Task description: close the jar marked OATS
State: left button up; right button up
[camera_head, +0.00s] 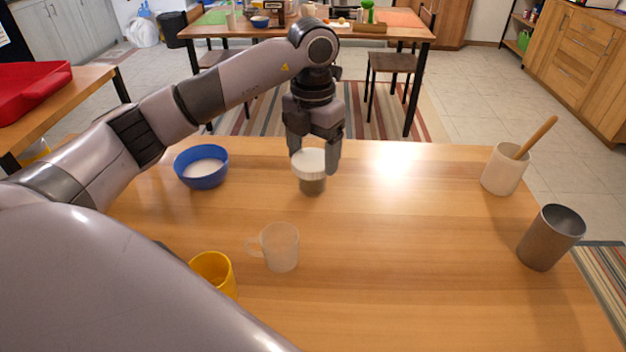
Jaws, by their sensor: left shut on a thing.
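A small jar (312,185) with dark contents stands on the wooden table, right of the blue bowl. A white ribbed lid (310,166) is at the jar's top; whether it is seated or just held there I cannot tell. My left gripper (316,160) points down from above, with its fingers on either side of the lid, shut on it. The fingers partly cover the lid's sides. No OATS marking is readable. My right gripper is not in view.
A blue bowl (203,179) with white contents, a frosted mug (281,248) and a yellow cup (215,270) stand on the left half. A crock (503,172) with a wooden handle and a grey tumbler (549,238) stand at right. The middle right of the table (420,240) is clear.

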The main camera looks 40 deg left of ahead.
aim_at(320, 164)
pick_arm(q)
jog(key=shift+r, duration=2)
jog(key=m, duration=0.1)
jog(key=d+f+m, duration=0.1)
jog(key=m, duration=0.2)
jog(key=shift+s+d+f+m, duration=0.15)
jog(key=shift+s+m, duration=0.1)
jog(key=shift+m, duration=0.15)
jog(key=m, duration=0.2)
jog(key=d+f+m, duration=0.1)
jog(key=shift+s+m, duration=0.25)
jog(key=shift+m, duration=0.05)
jog(key=s+d+f+m, duration=0.2)
jog(key=d+f+m, duration=0.1)
jog(key=m, duration=1)
jog(key=s+d+f+m, duration=0.3)
jog(key=m, duration=1.1)
jog(key=shift+s+d+f, duration=0.15)
jog(key=shift+s+f, duration=0.05)
jog(key=shift+f, duration=0.15)
